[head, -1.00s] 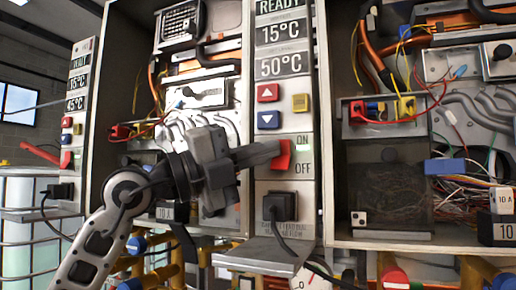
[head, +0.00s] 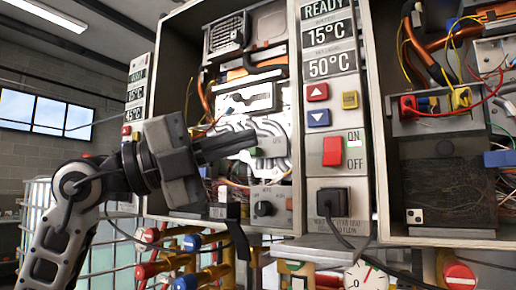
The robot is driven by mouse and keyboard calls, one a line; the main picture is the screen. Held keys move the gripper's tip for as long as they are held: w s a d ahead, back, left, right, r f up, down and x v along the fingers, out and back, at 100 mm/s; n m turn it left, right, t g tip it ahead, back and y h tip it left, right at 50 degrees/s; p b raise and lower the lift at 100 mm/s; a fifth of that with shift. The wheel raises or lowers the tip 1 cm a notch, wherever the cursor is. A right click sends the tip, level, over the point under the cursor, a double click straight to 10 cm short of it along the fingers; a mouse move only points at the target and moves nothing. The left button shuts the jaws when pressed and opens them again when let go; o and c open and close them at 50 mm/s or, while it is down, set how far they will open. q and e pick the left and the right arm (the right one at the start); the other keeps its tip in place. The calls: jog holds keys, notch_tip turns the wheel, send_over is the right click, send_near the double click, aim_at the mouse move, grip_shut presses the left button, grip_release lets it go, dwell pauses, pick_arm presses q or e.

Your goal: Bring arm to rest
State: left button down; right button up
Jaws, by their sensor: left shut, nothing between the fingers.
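My left arm comes in from the left, and my left gripper (head: 240,143) is shut and empty. It is held in front of the open heater cabinet, to the left of the middle control panel (head: 331,120), apart from the panel's red switch (head: 335,151). The panel display (head: 326,34) reads READY, 15°C and 50°C. My right gripper does not show.
A second open cabinet with loose wires (head: 450,150) stands at the right. A black plug (head: 331,203) with a cable sits below the switch. Pipes with red and blue valve handles (head: 190,243) run underneath. A window (head: 45,112) is at the far left.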

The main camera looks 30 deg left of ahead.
pick_arm(q)
jog(key=shift+s, duration=0.1)
dwell(0.4)
jog(key=w+a+f+n+t+y, duration=0.25)
jog(key=f+n+y, duration=0.45)
jog(key=f+n, duration=0.35)
jog(key=w+a+f+n+t+y, duration=0.25)
jog(key=f+n+y, duration=0.45)
jog(key=f+n, duration=0.4)
jog(key=w+a+f+n+t+y, duration=0.1)
jog(key=w+f+n+t+y, duration=0.15)
jog(key=f+n+y, duration=0.65)
jog(key=s+d+f+n+g+h, duration=0.1)
jog(key=s+f+g+h, duration=0.2)
jog(key=f, duration=0.7)
jog(key=s+f+g, duration=0.3)
jog(key=f+g, duration=0.3)
jog(key=f, duration=0.5)
jog(key=s+d+f+m+g+h, duration=0.1)
jog(key=s+d+f+g+h, duration=0.2)
jog(key=s+f, duration=0.4)
jog(key=s+d+f+m+g, duration=0.1)
jog(key=s+d+f+g, duration=0.3)
jog(key=s, duration=0.6)
jog(key=w+d+f+t+h+p, duration=0.1)
jog(key=w+d+f+t+h, duration=0.1)
jog(key=w+d+t, duration=0.3)
jog(key=shift+w+d+f+t+h+p, duration=0.4)
jog(key=shift+w+t+h, duration=0.2)
jog(key=shift+h, duration=0.3)
